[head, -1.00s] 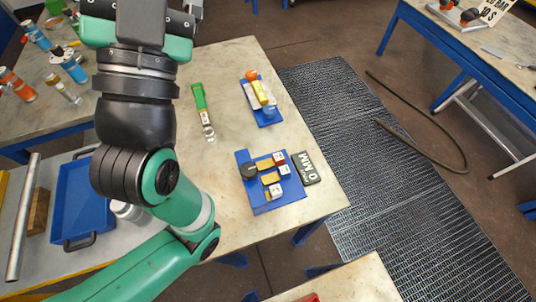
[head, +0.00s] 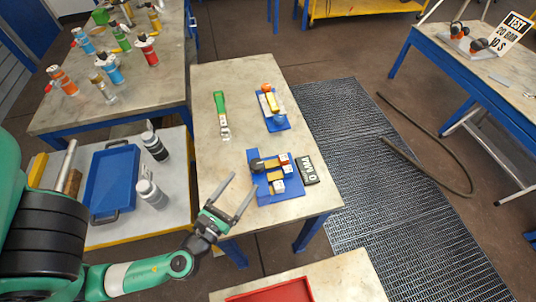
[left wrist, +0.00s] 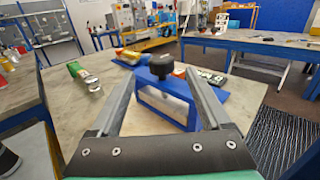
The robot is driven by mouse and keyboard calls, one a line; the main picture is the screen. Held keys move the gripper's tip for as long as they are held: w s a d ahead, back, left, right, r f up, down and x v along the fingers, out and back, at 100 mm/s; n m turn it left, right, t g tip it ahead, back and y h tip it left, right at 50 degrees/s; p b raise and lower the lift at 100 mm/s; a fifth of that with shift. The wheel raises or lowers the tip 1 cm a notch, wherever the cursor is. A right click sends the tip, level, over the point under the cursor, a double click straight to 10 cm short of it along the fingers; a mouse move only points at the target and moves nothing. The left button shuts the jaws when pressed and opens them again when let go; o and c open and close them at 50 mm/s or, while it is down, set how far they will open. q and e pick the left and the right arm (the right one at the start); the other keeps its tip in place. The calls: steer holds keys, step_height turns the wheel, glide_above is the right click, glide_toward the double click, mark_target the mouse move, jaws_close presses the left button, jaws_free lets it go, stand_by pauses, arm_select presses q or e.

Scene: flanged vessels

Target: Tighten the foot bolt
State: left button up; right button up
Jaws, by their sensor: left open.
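A blue fixture (head: 287,194) sits near the front of the middle table and also shows in the left wrist view (left wrist: 166,106). A black round knob (head: 257,165) stands on its left end; it is also in the left wrist view (left wrist: 163,63). I cannot tell which part is the foot bolt. A green-handled wrench (head: 220,112) lies farther back on the table. My left gripper (head: 243,182) is open and empty at the table's left front, its fingers pointing toward the fixture, apart from the knob. My right gripper is not in view.
A blue tray (head: 112,180) and bottles are on the cart at left. A red tray (head: 272,291) is at the bottom. Bare tabletop (head: 240,80) lies behind.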

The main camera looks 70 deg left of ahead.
mark_target(256, 163)
arm_select(q)
steer(key=p+x, duration=0.1)
steer(key=x, duration=0.9)
steer(key=shift+w+a+r+p, duration=0.1)
steer(key=shift+w+a+p, duration=0.05)
steer(key=shift+w+p, duration=0.25)
steer(key=shift+w+a, duration=0.3)
steer(key=shift+w, duration=0.05)
steer(key=shift+c, duration=0.3)
jaws_close()
